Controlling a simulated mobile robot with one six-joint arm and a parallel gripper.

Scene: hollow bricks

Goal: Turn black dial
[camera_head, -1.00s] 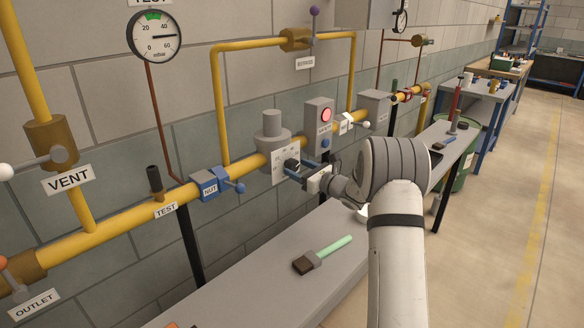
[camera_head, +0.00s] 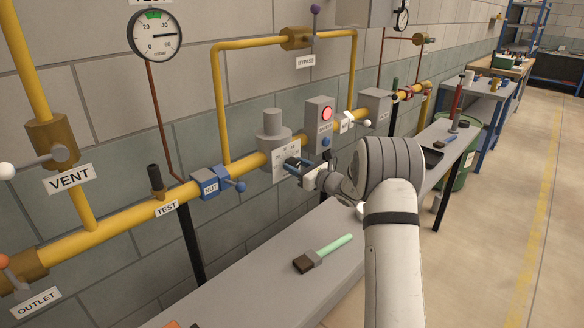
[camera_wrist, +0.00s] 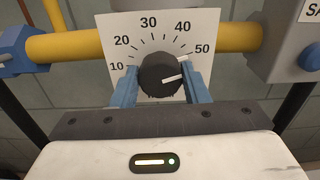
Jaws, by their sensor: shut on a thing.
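The black dial (camera_wrist: 163,74) sits on a white scale plate (camera_wrist: 140,28) marked 10 to 50.
A grey box with a lit red lamp (camera_head: 327,114) and a blue button stands just right of the regulator. A brush with a green handle (camera_head: 322,254) lies on the grey bench (camera_head: 235,292) below.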

